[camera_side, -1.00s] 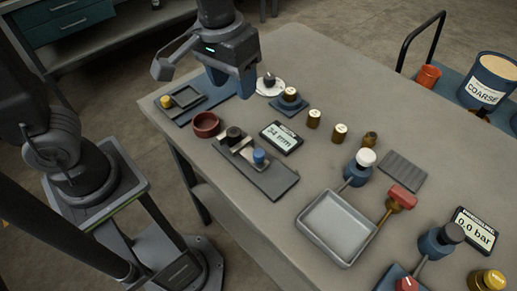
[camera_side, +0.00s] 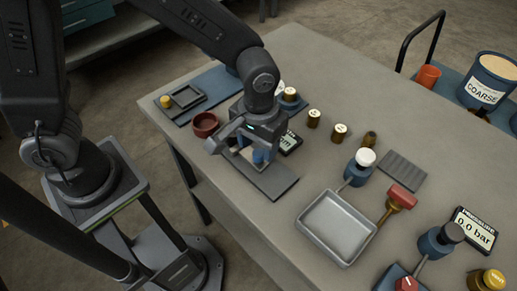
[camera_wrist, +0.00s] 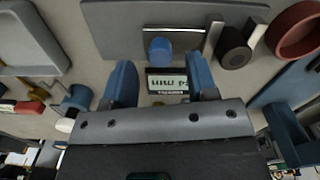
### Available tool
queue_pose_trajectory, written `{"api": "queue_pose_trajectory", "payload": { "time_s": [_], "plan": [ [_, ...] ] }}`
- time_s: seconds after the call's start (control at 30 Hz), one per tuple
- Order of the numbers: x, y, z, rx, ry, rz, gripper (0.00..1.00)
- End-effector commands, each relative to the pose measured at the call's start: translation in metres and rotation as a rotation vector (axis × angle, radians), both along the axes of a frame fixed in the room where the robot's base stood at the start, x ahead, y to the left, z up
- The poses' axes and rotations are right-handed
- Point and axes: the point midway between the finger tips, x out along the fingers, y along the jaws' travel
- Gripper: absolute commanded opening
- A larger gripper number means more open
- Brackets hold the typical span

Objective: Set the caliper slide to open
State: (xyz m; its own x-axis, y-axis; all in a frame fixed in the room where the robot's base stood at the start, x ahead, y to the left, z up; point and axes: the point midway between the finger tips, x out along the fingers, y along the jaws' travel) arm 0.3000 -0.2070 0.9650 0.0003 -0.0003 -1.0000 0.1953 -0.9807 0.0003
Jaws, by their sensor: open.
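The caliper is a dark grey plate (camera_side: 273,182) on the bench with a pale rail. In the wrist view, a blue round knob (camera_wrist: 160,49) sits at the plate's edge, and a black round knob (camera_wrist: 234,46) stands beside pale jaw pieces to its right. The display (camera_wrist: 167,84) is upside down there and seems to read 34 mm; in the side view my gripper partly covers it (camera_side: 290,143). My gripper (camera_wrist: 161,78) is open and empty above the caliper, its blue fingers apart, with the blue knob ahead between their lines. In the side view my gripper (camera_side: 255,153) hides both knobs.
A red-brown bowl (camera_side: 205,125) stands close to the left of my gripper. Brass weights (camera_side: 313,118) stand to the right. A metal tray (camera_side: 336,228) is at the front right.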

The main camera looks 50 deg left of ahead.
Motion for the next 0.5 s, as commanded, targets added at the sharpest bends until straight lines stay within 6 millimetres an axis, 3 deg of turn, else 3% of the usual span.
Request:
{"api": "queue_pose_trajectory", "payload": {
  "time_s": [0.2,0.5],
  "plan": [
    [0.000,0.000,-0.023,0.001,0.001,0.000,0.53],
    [0.000,0.000,-0.026,-0.001,-0.001,0.000,0.53]
  ]
}}
